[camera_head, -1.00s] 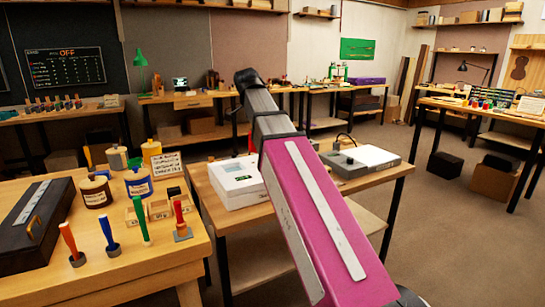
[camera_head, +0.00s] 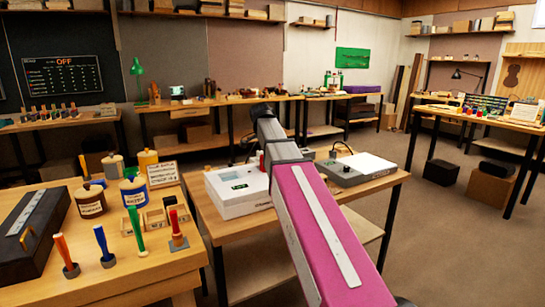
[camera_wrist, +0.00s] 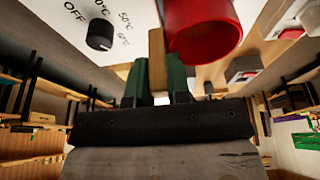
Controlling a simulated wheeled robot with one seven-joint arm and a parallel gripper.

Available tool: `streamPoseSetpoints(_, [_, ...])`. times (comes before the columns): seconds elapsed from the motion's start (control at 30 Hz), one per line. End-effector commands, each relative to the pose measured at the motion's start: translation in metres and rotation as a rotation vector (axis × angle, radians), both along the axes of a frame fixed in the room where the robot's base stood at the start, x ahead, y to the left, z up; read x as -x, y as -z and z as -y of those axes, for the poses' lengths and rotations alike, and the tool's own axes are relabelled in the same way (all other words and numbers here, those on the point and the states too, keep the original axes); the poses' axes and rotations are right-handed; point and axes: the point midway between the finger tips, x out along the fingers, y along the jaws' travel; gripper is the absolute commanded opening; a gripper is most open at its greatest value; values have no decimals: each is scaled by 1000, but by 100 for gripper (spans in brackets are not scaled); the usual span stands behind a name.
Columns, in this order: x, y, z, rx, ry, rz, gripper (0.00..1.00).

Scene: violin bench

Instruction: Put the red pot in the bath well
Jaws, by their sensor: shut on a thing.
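The red pot (camera_wrist: 203,32) fills the upper middle of the wrist view, tilted in the picture, with its wooden handle (camera_wrist: 157,62) between the dark green fingers of my gripper (camera_wrist: 158,78). The gripper is shut on that handle. A white panel with a black temperature dial (camera_wrist: 99,34) lies close beside the pot. In the head view a small red part of the pot (camera_head: 262,160) shows left of my arm, by the white box (camera_head: 238,190). The arm hides the rest of it and my gripper. A bath well opening is not clearly visible.
A grey-white device (camera_head: 357,168) stands on the same bench, right of my arm. The near left bench (camera_head: 130,262) holds a dark case (camera_head: 32,228), jars (camera_head: 90,200) and several upright colored-handled tools. Open floor (camera_head: 430,250) lies to the right.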

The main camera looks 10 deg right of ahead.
Motion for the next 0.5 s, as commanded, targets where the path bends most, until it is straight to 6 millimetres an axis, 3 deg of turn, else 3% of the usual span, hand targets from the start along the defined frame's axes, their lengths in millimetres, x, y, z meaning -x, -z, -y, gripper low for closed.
streamPoseSetpoints(0.1, [0, 9, 0, 0, 0, 0, 0])
streamPoseSetpoints(0.43, [0, 12, 0, 0, 0, 0, 0])
streamPoseSetpoints(0.47, [0, 12, 0, 0, 0, 0, 20])
streamPoseSetpoints(0.5, [0, 12, 0, 0, 0, 0, 33])
